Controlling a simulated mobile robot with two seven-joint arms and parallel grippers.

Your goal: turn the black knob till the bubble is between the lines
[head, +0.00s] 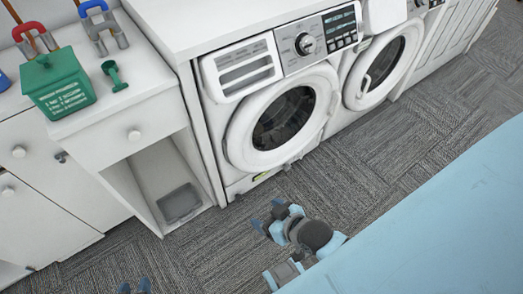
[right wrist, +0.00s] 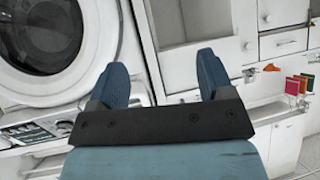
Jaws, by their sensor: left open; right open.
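A small yellow-green strip (head: 261,178) shows low on the front of the left washing machine (head: 235,130), in the head view. A small dark part (head: 287,167) sits just right of it; whether it is the black knob is too small to tell. No bubble or lines can be made out. My right gripper (head: 268,214) is open and empty above the carpet, in front of the machine and apart from it. Its spread blue fingers also show in the right wrist view (right wrist: 162,70). My left gripper (head: 135,288) is open, with only its fingertips showing at the bottom edge.
A second machine (head: 382,75) stands to the right. A white cabinet (head: 130,125) at left carries a green box (head: 58,85) and a green scoop (head: 114,76). A grey tray (head: 180,204) lies in its open compartment. Carpet (head: 355,165) before the machines is clear.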

